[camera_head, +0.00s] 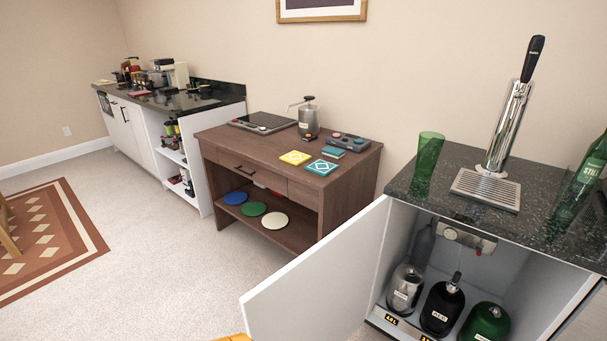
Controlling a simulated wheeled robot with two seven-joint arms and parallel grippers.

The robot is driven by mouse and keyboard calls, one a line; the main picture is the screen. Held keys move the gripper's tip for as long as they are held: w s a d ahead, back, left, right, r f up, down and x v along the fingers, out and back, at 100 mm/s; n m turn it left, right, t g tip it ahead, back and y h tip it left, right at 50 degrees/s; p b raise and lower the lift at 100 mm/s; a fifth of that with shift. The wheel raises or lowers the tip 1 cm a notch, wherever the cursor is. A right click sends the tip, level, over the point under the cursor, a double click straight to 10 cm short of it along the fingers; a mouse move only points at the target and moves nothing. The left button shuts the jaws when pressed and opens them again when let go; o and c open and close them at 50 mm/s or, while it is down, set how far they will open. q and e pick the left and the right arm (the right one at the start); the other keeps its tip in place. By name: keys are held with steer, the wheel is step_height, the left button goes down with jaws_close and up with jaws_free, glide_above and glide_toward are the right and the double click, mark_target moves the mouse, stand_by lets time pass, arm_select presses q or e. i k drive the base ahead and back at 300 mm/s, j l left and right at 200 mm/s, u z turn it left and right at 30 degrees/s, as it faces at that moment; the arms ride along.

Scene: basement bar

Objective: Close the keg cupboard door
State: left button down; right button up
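The white keg cupboard door (318,284) stands wide open, swung out to the left from its hinge side at the cupboard's left edge. The keg cupboard (397,239) sits under a dark speckled counter (432,178) at the right. Inside it are a silver keg (404,288), a black keg (441,308) and a green keg (486,322), with a dark bottle shape behind them. The lower end of the door is cut off by the picture's bottom edge. Neither of my grippers shows in the head view.
The counter carries a tap tower (507,130), a drip tray (486,190), a green glass (427,157) and a green bottle (579,187). A brown wooden desk (343,185) stands behind the door. Carpet (170,270) left of the door is clear.

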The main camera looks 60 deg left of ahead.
mark_target(322, 295)
steer(key=k+j, duration=0.25)
steer(key=j, duration=0.15)
steer(key=k+j+z, duration=0.1)
steer(key=k+j, duration=0.2)
steer(key=j, duration=0.15)
steer(key=k+j, duration=0.25)
steer(key=j, duration=0.15)
steer(key=i+j, duration=0.1)
steer(key=j, duration=0.35)
steer(key=i+j, duration=0.15)
steer(key=j, duration=0.25)
steer(key=i+j+z, duration=0.1)
steer(key=j, duration=0.35)
steer(key=i+j, duration=0.1)
steer(key=j, duration=0.3)
